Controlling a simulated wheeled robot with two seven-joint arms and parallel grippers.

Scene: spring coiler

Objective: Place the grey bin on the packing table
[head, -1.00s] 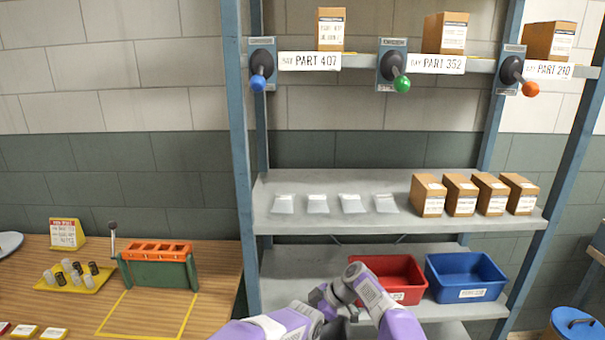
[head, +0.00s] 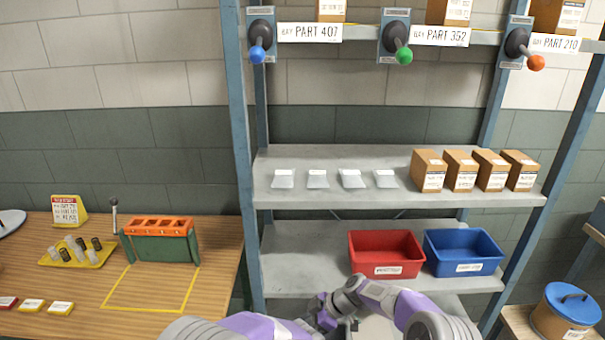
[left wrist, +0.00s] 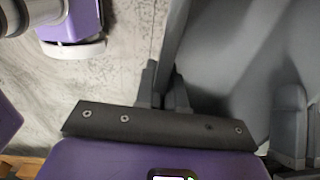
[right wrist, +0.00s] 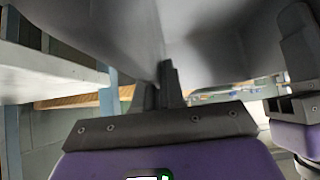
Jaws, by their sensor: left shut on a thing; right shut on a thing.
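The grey bin fills the upper right of the left wrist view (left wrist: 235,65) and the top of the right wrist view (right wrist: 210,35). My left gripper (left wrist: 165,88) is shut on its wall. My right gripper (right wrist: 160,88) is also shut on a bin wall. In the head view both hands are close together at the bottom centre, and the bin is mostly hidden or out of frame. The packing table appears to be the wooden table (head: 75,285) on the left, with a bare yellow-outlined area (head: 148,292).
A green and orange rack (head: 160,240) stands just behind the outline. A yellow tray (head: 78,255) and several small labelled blocks lie further left. The shelf (head: 310,265) ahead holds a red bin (head: 386,255) and a blue bin (head: 462,252). A blue-lidded tub (head: 567,310) stands at right.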

